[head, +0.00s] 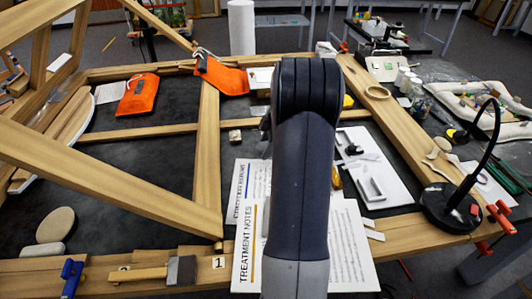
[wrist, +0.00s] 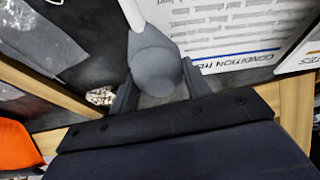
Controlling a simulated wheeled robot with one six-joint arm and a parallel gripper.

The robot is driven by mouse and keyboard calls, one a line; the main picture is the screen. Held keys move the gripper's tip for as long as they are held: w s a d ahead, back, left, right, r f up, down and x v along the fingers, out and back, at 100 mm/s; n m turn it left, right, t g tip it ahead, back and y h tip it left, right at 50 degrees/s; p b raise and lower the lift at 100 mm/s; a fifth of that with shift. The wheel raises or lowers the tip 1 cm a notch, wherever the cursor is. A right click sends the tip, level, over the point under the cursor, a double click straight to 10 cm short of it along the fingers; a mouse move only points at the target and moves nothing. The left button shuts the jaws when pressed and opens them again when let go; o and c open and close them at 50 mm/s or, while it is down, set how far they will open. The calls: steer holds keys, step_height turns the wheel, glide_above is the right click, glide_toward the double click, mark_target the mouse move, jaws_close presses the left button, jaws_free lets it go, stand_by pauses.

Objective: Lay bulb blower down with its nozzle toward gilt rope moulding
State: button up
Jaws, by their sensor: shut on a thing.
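The bulb blower (wrist: 155,72) is grey and rounded, with a pale narrow nozzle (wrist: 132,14) pointing to the top of the wrist view. My gripper (wrist: 157,88) is shut on the bulb, with one dark finger on each side. In the head view my arm hides the gripper and the blower. A small speckled pale piece (wrist: 100,95) shows left of the gripper in the wrist view; I cannot tell whether it is the gilt rope moulding. A small beige piece (head: 235,137) lies left of my arm in the head view, also not clearly identifiable.
Wooden beams (head: 140,190) cross the dark table. Printed sheets (head: 245,220) lie by my arm. A white board (head: 378,170) with small items is right of it. A black lamp (head: 455,205) stands at the right. Orange cloths (head: 138,94) lie at the back left. Dark surface is free left of centre.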

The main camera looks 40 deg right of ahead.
steer(key=shift+f, duration=1.6)
steer(key=o, duration=1.1)
steer(key=shift+c, duration=0.2)
steer(key=shift+r, duration=0.2)
steer(key=v, duration=1.2)
steer(key=shift+s+b, duration=0.1)
steer(key=shift+b, duration=0.2)
steer(key=shift+f, duration=0.1)
